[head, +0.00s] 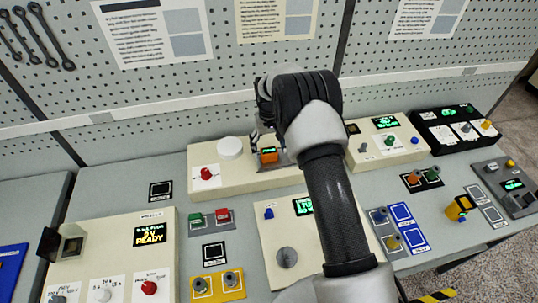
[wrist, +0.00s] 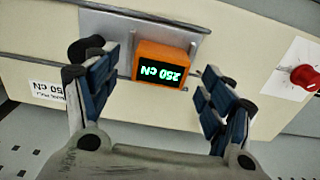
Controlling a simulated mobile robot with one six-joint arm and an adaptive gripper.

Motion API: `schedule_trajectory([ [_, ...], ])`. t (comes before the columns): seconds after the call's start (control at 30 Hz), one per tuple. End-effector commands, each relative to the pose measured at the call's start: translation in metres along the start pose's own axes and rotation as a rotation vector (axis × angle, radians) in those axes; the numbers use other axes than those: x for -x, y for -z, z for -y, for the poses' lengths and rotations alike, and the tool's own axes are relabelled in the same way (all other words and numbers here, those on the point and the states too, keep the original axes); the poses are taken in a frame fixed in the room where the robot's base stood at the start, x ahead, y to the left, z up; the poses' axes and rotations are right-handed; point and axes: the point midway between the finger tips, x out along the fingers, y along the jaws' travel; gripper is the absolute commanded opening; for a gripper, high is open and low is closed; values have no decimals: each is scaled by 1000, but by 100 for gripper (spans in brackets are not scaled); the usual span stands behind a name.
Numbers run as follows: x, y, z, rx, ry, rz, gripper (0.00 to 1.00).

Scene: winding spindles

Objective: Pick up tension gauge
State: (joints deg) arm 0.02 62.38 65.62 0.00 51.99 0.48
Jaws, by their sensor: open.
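The tension gauge (wrist: 163,65) is a small orange box with a green display that reads 250 cN, upside down in the wrist view. It sits against a grey plate on a cream panel. In the head view the gauge (head: 269,156) shows just left of my wrist, on the long cream box at the back of the bench. My gripper (wrist: 160,82) is open, with one blue-padded finger on each side of the gauge. A gap shows on both sides, and nothing is held. In the head view my arm hides part of the gripper and the area right of the gauge.
A dark round knob (wrist: 86,50) is close to the left finger in the wrist view. A red knob (head: 206,174) and a white round cap (head: 230,148) are on the same box. A cream control box (head: 385,143) stands to the right. The pegboard wall (head: 200,75) rises behind.

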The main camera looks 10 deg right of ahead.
Motion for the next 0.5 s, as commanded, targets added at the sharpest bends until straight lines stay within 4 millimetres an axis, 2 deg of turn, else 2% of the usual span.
schedule_trajectory([
  [0.03,-10,-2,0,0,0,4,75],
  [0.17,-24,-1,0,0,0,1,75],
  [0.37,-25,0,0,0,0,-1,75],
  [0.5,-25,0,0,0,0,0,67],
])
